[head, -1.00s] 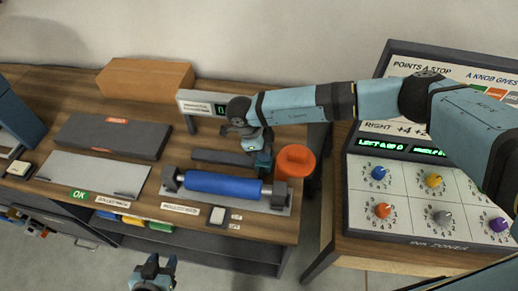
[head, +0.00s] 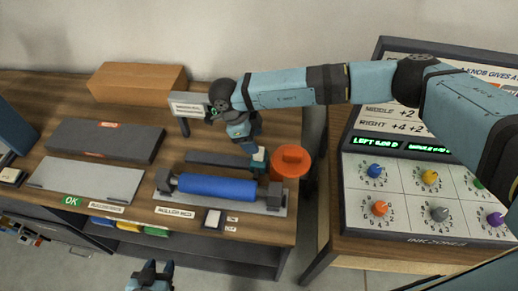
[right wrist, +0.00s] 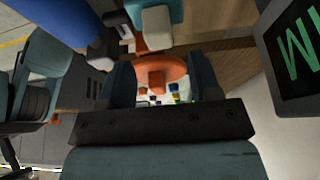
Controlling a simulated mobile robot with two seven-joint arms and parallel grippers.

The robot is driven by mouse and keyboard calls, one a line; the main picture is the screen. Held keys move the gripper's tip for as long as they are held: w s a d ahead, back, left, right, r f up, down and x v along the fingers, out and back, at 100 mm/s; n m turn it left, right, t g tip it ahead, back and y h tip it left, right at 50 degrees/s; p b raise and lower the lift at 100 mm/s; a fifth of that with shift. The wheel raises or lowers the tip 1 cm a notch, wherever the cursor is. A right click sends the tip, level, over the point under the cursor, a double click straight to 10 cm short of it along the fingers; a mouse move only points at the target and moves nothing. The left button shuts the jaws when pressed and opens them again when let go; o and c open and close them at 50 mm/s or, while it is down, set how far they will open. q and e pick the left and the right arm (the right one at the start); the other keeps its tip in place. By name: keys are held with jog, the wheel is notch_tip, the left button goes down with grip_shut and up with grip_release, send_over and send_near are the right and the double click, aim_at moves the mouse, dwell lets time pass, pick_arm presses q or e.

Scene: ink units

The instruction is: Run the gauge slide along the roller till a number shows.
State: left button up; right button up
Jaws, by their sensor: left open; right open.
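A blue roller (head: 216,187) lies in dark end blocks on a grey plate at the front of the bench. Behind it runs a dark bar (head: 215,159). A small teal block with a pale cap (head: 259,158), apparently the gauge slide, stands at the bar's right end; it shows at the top of the right wrist view (right wrist: 157,25). My right gripper (head: 246,143) is open and empty, just behind that block; its fingers (right wrist: 163,82) are apart from it. A sign with a green readout (head: 187,104) is partly hidden by my right wrist. My left gripper (head: 151,269) is open and empty at the bottom edge.
An orange round pot (head: 291,162) stands close right of the slide. A dark slab (head: 105,140), a grey plate (head: 87,180) and an orange-brown box (head: 138,80) lie left and behind. A knob console (head: 425,195) is right, beyond a gap.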

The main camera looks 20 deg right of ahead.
jog(key=b+v, duration=0.1)
jog(key=v, duration=0.7)
